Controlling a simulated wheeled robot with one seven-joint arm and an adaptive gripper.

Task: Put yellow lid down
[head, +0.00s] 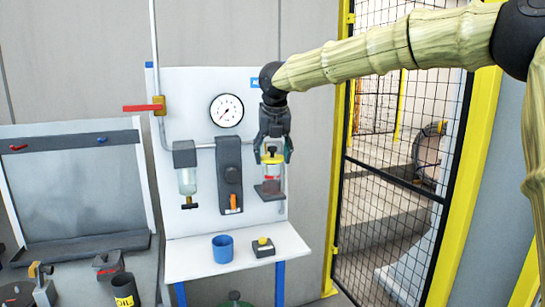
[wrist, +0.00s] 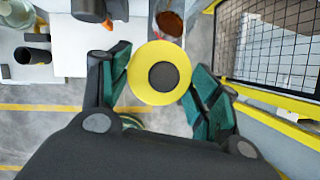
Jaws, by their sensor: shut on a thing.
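The yellow lid (wrist: 142,88), a round disc with a dark centre, sits between the two fingers of my gripper (wrist: 160,78). In the head view the lid (head: 271,159) shows as a yellow band between the fingertips of my gripper (head: 272,154), held in the air in front of the white panel. A clear glass vessel (head: 270,184) with something red in it shows just below the lid. In the wrist view a vessel with red-brown contents (wrist: 170,22) lies beyond the lid's far edge. I cannot tell whether lid and vessel touch.
Bare shelf shows left of the cup. A gauge (head: 227,110), a pipe valve and filter units are on the panel. A yellow-framed mesh fence (head: 400,140) stands right.

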